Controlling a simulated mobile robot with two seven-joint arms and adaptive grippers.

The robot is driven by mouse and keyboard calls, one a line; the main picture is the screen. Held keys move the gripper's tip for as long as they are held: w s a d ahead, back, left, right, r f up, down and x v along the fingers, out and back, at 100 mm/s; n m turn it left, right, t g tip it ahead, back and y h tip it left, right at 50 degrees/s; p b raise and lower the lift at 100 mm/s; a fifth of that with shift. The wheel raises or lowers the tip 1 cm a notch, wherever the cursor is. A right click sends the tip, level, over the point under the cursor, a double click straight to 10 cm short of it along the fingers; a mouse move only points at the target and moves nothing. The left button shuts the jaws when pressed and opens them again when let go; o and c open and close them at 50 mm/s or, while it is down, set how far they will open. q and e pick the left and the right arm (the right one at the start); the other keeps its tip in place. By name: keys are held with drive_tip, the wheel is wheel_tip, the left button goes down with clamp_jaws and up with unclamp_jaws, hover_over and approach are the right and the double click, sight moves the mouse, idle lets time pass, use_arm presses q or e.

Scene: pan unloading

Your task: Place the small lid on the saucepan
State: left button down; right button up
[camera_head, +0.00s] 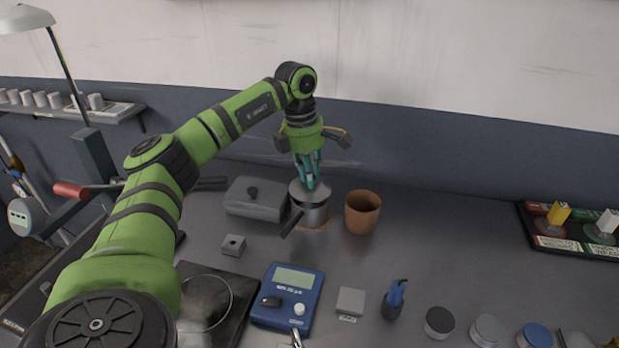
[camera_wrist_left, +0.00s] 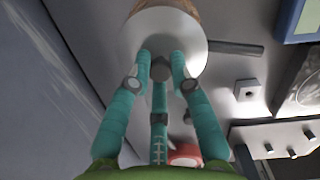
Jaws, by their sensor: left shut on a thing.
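The saucepan (camera_head: 314,214) stands on the counter near the back wall, its dark handle (camera_head: 292,222) pointing toward the front left. The small lid (camera_head: 309,188) is a pale disc at the top of the saucepan. In the left wrist view the lid (camera_wrist_left: 133,38) covers most of the pan, with the handle (camera_wrist_left: 236,48) sticking out to the right. My left gripper (camera_head: 309,182) reaches down from above, its teal fingers closed around the lid's dark knob (camera_wrist_left: 161,69). Whether the lid rests fully on the rim cannot be told. My right gripper is not in view.
A terracotta pot (camera_head: 362,212) stands close to the right of the saucepan. A grey lidded dish (camera_head: 254,204) stands close to its left. A blue scale (camera_head: 288,294) and a small grey block (camera_head: 233,245) are in front.

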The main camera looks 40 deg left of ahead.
sight(303, 186)
use_arm(q)
drive_tip(key=shift+a+f, duration=0.1)
drive_tip(key=shift+f, duration=1)
drive_tip(key=shift+f, duration=0.1)
drive_tip(key=c, duration=1.1)
unclamp_jaws()
drive_tip(key=r, duration=0.8)
drive_tip(key=s+a+r, duration=0.1)
drive_tip(key=r, duration=0.3)
drive_tip(key=shift+r+b, duration=0.1)
drive_tip(key=shift+b, duration=0.2)
drive_tip(key=shift+d, duration=0.1)
